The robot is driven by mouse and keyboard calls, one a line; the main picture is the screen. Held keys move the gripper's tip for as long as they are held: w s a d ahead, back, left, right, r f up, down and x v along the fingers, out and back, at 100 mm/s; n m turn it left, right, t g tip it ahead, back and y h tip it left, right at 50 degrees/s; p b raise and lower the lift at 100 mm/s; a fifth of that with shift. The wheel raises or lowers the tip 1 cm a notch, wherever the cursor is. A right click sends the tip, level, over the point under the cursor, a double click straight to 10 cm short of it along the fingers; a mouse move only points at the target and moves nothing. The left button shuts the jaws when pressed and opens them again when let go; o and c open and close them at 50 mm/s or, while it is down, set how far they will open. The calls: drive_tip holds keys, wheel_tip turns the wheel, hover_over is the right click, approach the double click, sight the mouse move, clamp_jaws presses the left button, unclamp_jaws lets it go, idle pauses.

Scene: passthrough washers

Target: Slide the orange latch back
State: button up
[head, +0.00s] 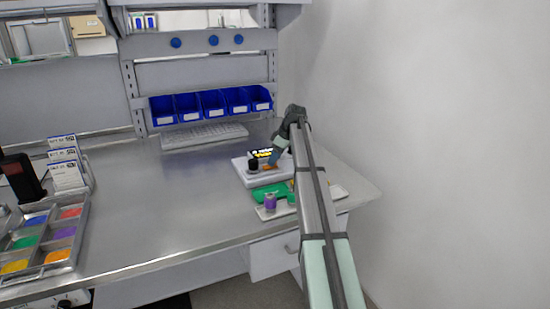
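A white fixture (241,169) stands toward the right end of the steel bench. It carries a black knob (253,164) and a dark panel with yellow marks (262,153). A small orange part (267,167), which looks like the latch, shows on its top. My gripper (271,164) points down at the fixture from the upper right, its tip at or just above the orange part. I cannot tell whether it touches it. The fingers are too small to read as open or shut. My arm hides the fixture's right side.
In front of the fixture, a pale tray (264,215) holds a green piece (263,193) and a purple cylinder (270,201). A keyboard (204,136) lies behind, below blue bins (212,105). A wall (400,110) stands close on the right. The bench middle (160,200) is clear.

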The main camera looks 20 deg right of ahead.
drive_tip(key=shift+r, duration=0.1)
drive_tip(key=v, duration=1.3)
drive_tip(key=shift+r, duration=0.3)
drive_tip(key=shift+s, duration=0.1)
